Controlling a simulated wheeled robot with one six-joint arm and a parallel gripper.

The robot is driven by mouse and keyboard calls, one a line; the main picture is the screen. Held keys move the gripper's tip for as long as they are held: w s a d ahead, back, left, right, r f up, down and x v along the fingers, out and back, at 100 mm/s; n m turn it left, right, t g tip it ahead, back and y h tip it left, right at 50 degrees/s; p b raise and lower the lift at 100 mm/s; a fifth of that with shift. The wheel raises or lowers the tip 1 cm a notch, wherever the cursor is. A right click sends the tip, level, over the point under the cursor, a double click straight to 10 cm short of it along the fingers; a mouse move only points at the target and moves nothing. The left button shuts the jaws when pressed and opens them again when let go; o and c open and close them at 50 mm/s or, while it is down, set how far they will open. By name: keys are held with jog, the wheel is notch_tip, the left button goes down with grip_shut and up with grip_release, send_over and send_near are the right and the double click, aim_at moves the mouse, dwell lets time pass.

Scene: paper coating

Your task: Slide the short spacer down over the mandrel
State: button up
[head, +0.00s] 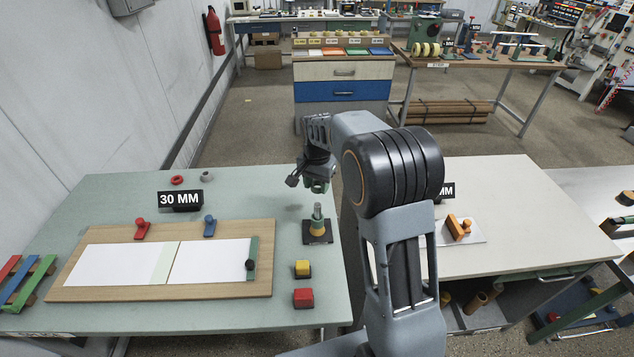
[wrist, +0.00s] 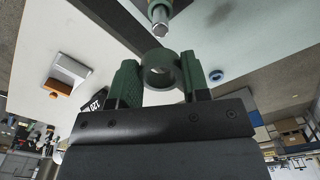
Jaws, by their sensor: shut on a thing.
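The short spacer is a grey-green ring (wrist: 160,70), held between the green fingers of my gripper (wrist: 163,80) in the wrist view. My gripper (head: 316,187) is shut on it, above the mandrel in the head view. The mandrel (head: 318,212) stands upright on a dark square base, with a yellow collar low on it. In the wrist view the mandrel's pale metal tip (wrist: 160,28) shows beyond the ring, apart from it. The spacer is hard to make out between the fingers in the head view.
A wooden board (head: 262,231) with white sheets lies left of the mandrel. Yellow (head: 302,269) and red (head: 303,298) blocks stand in front of it. A red ring (head: 177,180) and a grey ring (head: 207,176) lie at the back by the 30 MM sign (head: 180,200).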

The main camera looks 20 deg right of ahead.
aim_at(317, 205)
jog(key=shift+f+b, duration=1.5)
jog(key=shift+f, duration=1)
jog(key=shift+f+b, duration=1.3)
jog(key=shift+f, duration=0.7)
jog(key=o, duration=1)
notch_tip(317, 205, up, 14)
jog(key=shift+f+b, duration=0.1)
jog(key=shift+b, duration=0.35)
